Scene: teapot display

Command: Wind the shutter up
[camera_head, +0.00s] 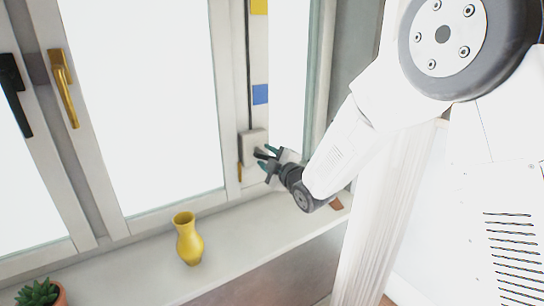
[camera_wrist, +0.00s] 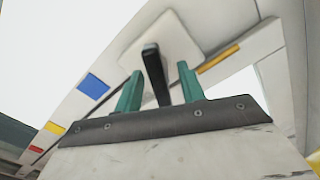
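The winder is a pale box (camera_head: 247,148) on the window frame, with a black crank handle (camera_wrist: 154,72) sticking out from it. The box also shows in the wrist view (camera_wrist: 178,38). A dark cord (camera_head: 248,70) runs up the frame above the box. My gripper (camera_head: 268,158) is at the box. In the wrist view its green fingers (camera_wrist: 158,78) stand on either side of the black handle, open, with a gap visible on each side. The shutter itself cannot be made out; the panes are bright white.
Blue (camera_head: 260,94) and yellow (camera_head: 259,6) marks sit on the frame above the box. A yellow vase (camera_head: 188,238) and a potted succulent (camera_head: 40,294) stand on the sill (camera_head: 235,250). Gold (camera_head: 64,88) and black (camera_head: 15,94) window handles are at left.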

